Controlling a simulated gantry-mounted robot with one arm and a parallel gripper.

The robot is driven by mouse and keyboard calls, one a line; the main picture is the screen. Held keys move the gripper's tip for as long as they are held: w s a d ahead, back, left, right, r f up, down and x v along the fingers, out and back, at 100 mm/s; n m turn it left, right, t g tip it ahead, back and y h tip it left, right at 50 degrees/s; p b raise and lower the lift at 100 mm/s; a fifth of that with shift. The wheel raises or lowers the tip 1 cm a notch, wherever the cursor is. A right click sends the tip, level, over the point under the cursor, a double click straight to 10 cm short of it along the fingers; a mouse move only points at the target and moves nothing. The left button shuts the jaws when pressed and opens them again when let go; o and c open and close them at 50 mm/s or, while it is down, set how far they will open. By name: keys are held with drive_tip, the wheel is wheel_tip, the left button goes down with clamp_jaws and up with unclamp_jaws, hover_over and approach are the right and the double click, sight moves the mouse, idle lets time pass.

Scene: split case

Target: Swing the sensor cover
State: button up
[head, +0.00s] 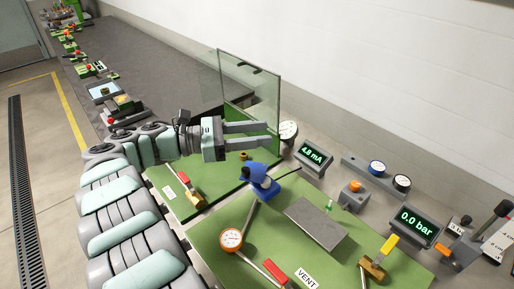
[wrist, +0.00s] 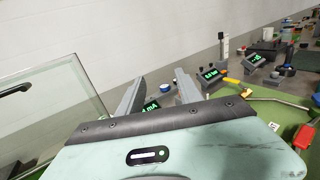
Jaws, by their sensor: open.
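My gripper (head: 266,135) is open and empty, its two fingers pointing right in the head view. It is in front of the lower part of a clear, green-edged panel (head: 262,95) with a black handle, which stands upright. The panel also shows at the left of the wrist view (wrist: 62,105), apart from the open fingers (wrist: 160,77). A blue device (head: 260,180) sits on the green board, below and right of my gripper in the head view. I cannot tell for certain which part is the sensor cover.
A display (head: 313,156) reads 4.8 mA and another (head: 411,217) reads 0.0 bar. A round gauge (head: 231,239), a grey plate (head: 316,222) and valves with red and yellow handles are on the green boards (head: 215,262). A white wall runs behind.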

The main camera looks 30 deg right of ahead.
wheel_tip(320, 180, up, 8)
drive_tip(key=p, duration=0.3)
drive_tip(key=shift+f, duration=0.1)
